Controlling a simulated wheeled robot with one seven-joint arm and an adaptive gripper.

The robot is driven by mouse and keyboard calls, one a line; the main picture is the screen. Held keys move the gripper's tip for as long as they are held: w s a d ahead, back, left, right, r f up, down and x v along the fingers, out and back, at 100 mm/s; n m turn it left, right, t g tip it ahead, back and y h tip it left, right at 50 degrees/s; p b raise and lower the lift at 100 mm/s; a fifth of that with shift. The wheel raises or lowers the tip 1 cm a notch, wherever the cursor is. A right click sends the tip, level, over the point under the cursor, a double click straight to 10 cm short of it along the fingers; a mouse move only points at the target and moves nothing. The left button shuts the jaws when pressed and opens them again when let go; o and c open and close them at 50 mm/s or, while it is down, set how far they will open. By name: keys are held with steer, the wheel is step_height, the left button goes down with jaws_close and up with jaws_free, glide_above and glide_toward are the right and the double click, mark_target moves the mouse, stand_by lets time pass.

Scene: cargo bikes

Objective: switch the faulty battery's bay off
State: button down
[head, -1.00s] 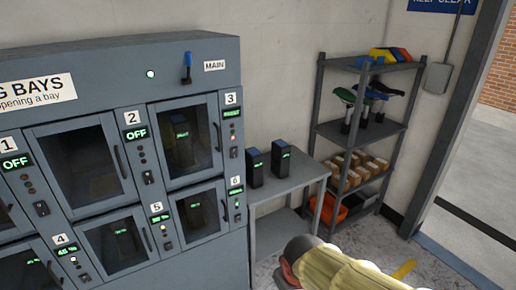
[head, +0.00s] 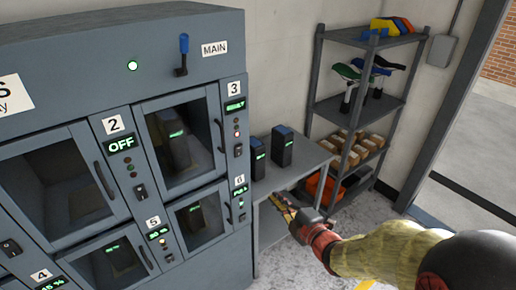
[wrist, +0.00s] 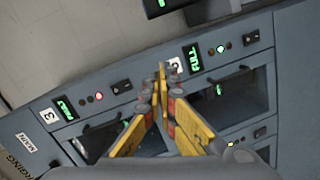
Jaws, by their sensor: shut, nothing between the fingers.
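Bay 3 (head: 180,140) is at the top right of the grey charging cabinet, its door closed over a dark battery. Its display (head: 235,105) seems to read FAULT, also in the wrist view (wrist: 65,107). A red light (wrist: 99,96) glows beside it. Bay 3's black switch (head: 238,150) sits below the light; it also shows in the wrist view (wrist: 121,87). My gripper (head: 282,202) is shut and empty, in front of the side table, right of the cabinet. In the wrist view its yellow fingers (wrist: 161,75) point near bay 6's display (wrist: 193,58), which reads FULL.
The blue MAIN lever (head: 183,45) is on the cabinet top. Bay 2 (head: 120,143) reads OFF. Two batteries stand on the side table (head: 308,160). A shelf rack (head: 312,95) stands behind at right.

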mark_target(239, 150)
step_height(239, 150, up, 8)
steer(key=a+n+t+y, duration=0.1)
steer(key=a+n+y, duration=0.1)
steer(key=n+y, duration=0.1)
steer(key=shift+s+a+n+t, duration=0.3)
steer(key=shift+s+n+t, duration=0.15)
steer(key=shift+n, duration=0.35)
steer(key=b+x, duration=0.2)
steer(key=x, duration=1)
steer(key=shift+w+a, duration=0.25)
steer(key=shift+w, duration=0.05)
steer(key=shift+w+a+r, duration=0.1)
steer(key=shift+w+a, duration=0.25)
steer(key=shift+w, duration=0.2)
steer(key=shift+b, duration=0.35)
